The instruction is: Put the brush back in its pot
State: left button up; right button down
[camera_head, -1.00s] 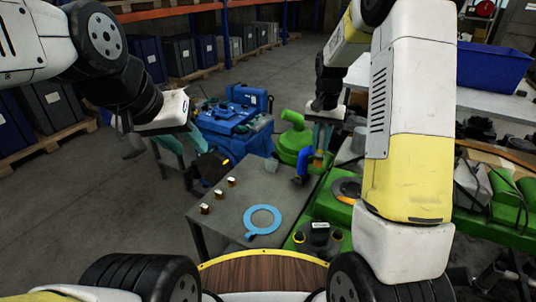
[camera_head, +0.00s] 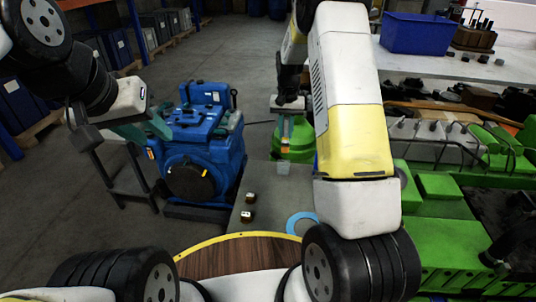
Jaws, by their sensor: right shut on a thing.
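My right gripper (camera_head: 287,132) hangs over the grey bench beyond my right arm. Its teal fingers are shut on a small upright thing with an orange part, which I take to be the brush (camera_head: 285,146). A small pale grey cup (camera_head: 283,168), possibly the pot, shows just below it at the bench's far end. I cannot tell whether the brush touches the cup or is inside it. My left gripper (camera_head: 148,128) is at the left, in front of the blue machine, with its teal fingers apart and empty.
The grey bench (camera_head: 266,190) carries small dark pieces with pale tops (camera_head: 248,198) and a blue ring (camera_head: 301,222), partly hidden by my arm. A blue engine (camera_head: 202,150) stands left. A green engine block (camera_head: 440,208) lies right; a blue bin (camera_head: 414,33) stands behind.

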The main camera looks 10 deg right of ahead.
aim_at(284, 143)
notch_tip(284, 143, down, 6)
jog(key=shift+w+a+f, duration=0.1)
jog(key=shift+a, duration=0.05)
jog(key=shift+f, duration=1.95)
jog(key=shift+f, duration=0.1)
jog(key=c, duration=1.3)
grip_release()
